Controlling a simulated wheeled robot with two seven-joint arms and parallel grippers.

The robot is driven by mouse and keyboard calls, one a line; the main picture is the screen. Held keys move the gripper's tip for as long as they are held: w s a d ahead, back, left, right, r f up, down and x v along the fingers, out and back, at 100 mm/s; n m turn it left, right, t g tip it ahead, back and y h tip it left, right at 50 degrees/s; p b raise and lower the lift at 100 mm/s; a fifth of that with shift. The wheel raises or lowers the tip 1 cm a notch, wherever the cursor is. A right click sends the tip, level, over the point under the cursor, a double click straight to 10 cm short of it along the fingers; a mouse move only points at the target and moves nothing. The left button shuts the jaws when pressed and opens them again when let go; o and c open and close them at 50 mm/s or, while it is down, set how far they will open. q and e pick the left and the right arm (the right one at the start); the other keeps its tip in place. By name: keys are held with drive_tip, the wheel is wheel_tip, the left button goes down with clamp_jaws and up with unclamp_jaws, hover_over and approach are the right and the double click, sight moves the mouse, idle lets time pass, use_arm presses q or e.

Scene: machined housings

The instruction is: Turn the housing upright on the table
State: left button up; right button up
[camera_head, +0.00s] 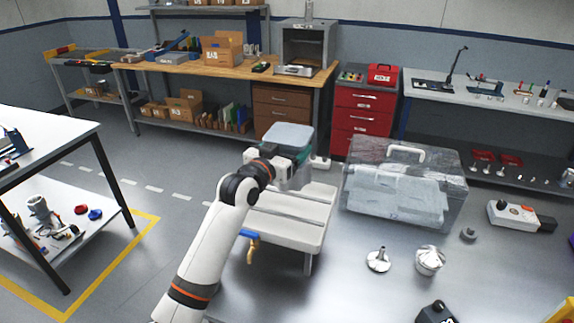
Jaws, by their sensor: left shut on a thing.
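A boxy part with a pale grey-blue top (288,136) and a darker, teal-edged body is at the centre of the head view; I take it to be the housing. My left gripper (292,168) is shut on it, with my white arm reaching up from the bottom. The gripper and wrist cover much of its near side, so its exact tilt is unclear. It appears above the far edge of a pale ribbed stand (305,222); I cannot tell whether they touch. My right gripper is out of view.
On the grey table, a clear case (405,190) with a handle stands right of the stand. Two finned metal parts (378,260) (430,260), a small grey ring (468,233) and a white device (515,215) lie further right. A brass tap (252,251) hangs at the stand's left.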

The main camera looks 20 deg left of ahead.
use_arm(q)
wheel_tip(320, 180, up, 2)
drive_tip(key=shift+r+p, duration=0.15)
drive_tip(key=shift+p, duration=0.2)
wheel_tip(320, 180, up, 5)
drive_tip(key=p, duration=0.5)
drive_tip(key=shift+r, duration=0.1)
